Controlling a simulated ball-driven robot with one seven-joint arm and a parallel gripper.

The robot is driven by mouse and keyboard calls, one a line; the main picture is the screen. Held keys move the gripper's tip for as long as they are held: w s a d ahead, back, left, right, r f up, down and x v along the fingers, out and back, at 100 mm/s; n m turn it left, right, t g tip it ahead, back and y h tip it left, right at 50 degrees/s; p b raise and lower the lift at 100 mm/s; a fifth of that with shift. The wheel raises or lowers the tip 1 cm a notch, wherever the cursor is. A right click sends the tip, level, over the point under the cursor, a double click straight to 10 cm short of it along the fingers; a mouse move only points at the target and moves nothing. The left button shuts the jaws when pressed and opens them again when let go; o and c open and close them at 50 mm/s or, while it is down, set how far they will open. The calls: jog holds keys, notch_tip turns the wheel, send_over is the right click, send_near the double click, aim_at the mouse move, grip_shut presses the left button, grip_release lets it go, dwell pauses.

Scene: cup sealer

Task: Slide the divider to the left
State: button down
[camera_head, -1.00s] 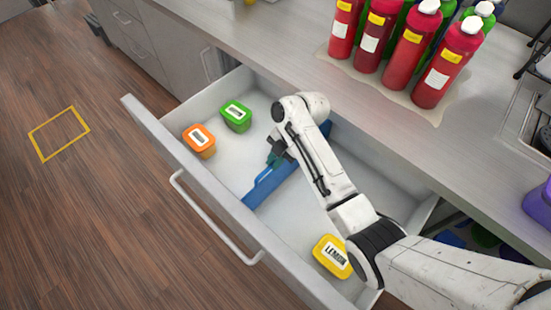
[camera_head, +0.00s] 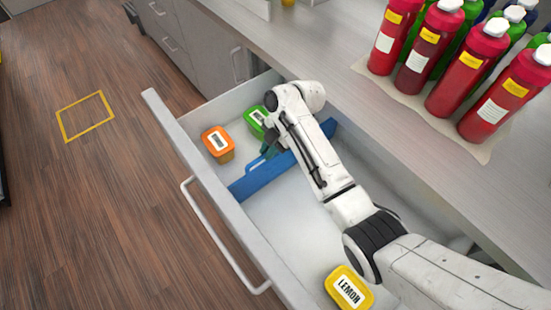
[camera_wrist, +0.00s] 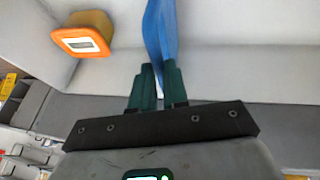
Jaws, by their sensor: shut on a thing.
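The blue divider (camera_head: 262,175) stands across the open drawer (camera_head: 270,232) in the head view, just right of the orange tub and the green tub. My gripper (camera_head: 270,150) is at the divider's middle, partly hidden by my arm. In the wrist view the green fingers of my gripper (camera_wrist: 158,86) are closed on the blue divider (camera_wrist: 160,30). The orange tub (camera_head: 218,144) is close to the divider's left side, with a gap between. The green tub (camera_head: 257,118) is partly hidden behind my arm.
A yellow tub labelled LEMON (camera_head: 348,289) lies in the drawer's right part, which is otherwise mostly clear. Red bottles (camera_head: 467,80) stand on the counter (camera_head: 340,70) above. The orange tub also shows in the wrist view (camera_wrist: 84,36).

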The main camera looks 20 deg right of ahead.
jog(key=shift+w+a, duration=0.1)
jog(key=shift+w, duration=0.2)
jog(key=shift+r, duration=0.1)
jog(key=c, duration=1.1)
grip_release()
jog(key=v, duration=1.1)
jog(key=shift+r+b, duration=0.3)
jog(key=shift+r, duration=0.05)
